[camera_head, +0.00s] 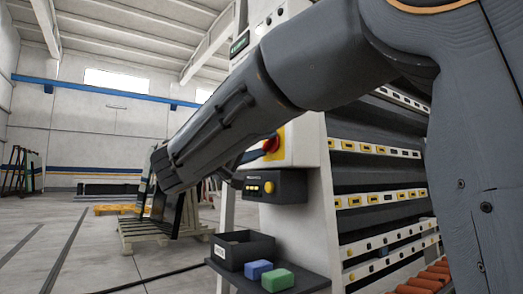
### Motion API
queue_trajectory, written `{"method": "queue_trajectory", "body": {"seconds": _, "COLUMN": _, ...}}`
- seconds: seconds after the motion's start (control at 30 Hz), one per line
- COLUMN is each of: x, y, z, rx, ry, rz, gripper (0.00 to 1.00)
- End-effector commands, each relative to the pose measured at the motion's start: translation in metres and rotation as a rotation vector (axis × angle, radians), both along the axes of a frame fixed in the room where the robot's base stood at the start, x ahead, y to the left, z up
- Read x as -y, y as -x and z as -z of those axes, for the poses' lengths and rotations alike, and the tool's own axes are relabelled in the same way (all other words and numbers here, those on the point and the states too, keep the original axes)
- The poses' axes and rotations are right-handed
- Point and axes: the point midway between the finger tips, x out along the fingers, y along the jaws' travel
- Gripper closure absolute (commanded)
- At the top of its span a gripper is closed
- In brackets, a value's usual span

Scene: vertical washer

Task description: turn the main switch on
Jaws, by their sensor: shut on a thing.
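The main switch (274,150) is a red knob on a yellow plate, mounted on the pale side panel of the machine. My arm crosses the picture from the upper right, and its forearm hides part of the switch and most of my gripper. The dark end of my gripper (264,145) shows from behind the forearm and reaches the red knob. It is shut on the knob. The knob's exact angle is too small and covered to tell.
A dark control box (276,187) with yellow buttons sits just below the switch. Under it, a shelf holds a black bin (243,250), a blue block (258,269) and a green block (278,280).

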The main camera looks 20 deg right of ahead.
Motion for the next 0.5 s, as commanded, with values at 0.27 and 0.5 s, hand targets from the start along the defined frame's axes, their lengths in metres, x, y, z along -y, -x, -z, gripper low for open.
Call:
{"method": "queue_trajectory", "body": {"seconds": 0.27, "x": -0.0002, "y": -0.0001, "z": 0.001, "rx": 0.001, "ry": -0.002, "rz": -0.001, "gripper": 0.82}}
{"method": "queue_trajectory", "body": {"seconds": 0.5, "x": -0.0002, "y": -0.0001, "z": 0.0007, "rx": 0.001, "ry": -0.002, "rz": -0.001, "gripper": 0.41}}
